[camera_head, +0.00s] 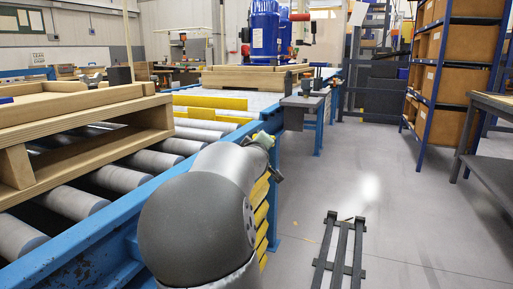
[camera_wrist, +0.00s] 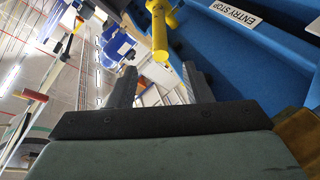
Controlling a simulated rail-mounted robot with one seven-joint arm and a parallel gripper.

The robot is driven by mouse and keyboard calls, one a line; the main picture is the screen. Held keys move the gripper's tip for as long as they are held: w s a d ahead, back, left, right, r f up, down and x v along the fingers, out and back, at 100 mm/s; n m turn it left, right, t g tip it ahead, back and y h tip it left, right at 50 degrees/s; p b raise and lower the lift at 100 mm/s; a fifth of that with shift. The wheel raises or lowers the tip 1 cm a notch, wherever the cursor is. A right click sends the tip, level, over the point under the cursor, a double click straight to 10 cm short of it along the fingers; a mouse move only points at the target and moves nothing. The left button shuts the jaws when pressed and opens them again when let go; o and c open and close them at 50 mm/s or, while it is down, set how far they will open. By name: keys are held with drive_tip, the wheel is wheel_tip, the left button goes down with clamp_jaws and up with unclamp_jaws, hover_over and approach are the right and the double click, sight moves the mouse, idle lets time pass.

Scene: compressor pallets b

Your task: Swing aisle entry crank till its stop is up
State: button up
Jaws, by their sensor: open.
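The yellow crank (camera_wrist: 158,30) shows at the top of the wrist view, beside a blue beam (camera_wrist: 225,50) with an "ENTRY STOP" label (camera_wrist: 238,12). My gripper (camera_wrist: 160,66) is open and empty, its two dark fingers spread apart. The crank's rounded lower end appears in the gap just ahead of the fingertips; I cannot tell whether it is between them. In the head view my gripper (camera_head: 279,174) is beside the blue conveyor rail, and my arm hides the crank. Yellow bars (camera_head: 210,102) show on the conveyor; I cannot tell whether one is the stop.
A wooden pallet (camera_head: 85,112) sits on the conveyor rollers (camera_head: 120,177) at left. A blue compressor (camera_head: 265,32) stands farther back. A dark slatted frame (camera_head: 340,250) lies on the aisle floor. Shelving with brown bins (camera_head: 445,95) and a workbench (camera_head: 492,150) stand right. The aisle floor between is mostly clear.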

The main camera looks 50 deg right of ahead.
drive_tip(key=shift+p+v, duration=0.5)
drive_tip(key=shift+v, duration=0.95)
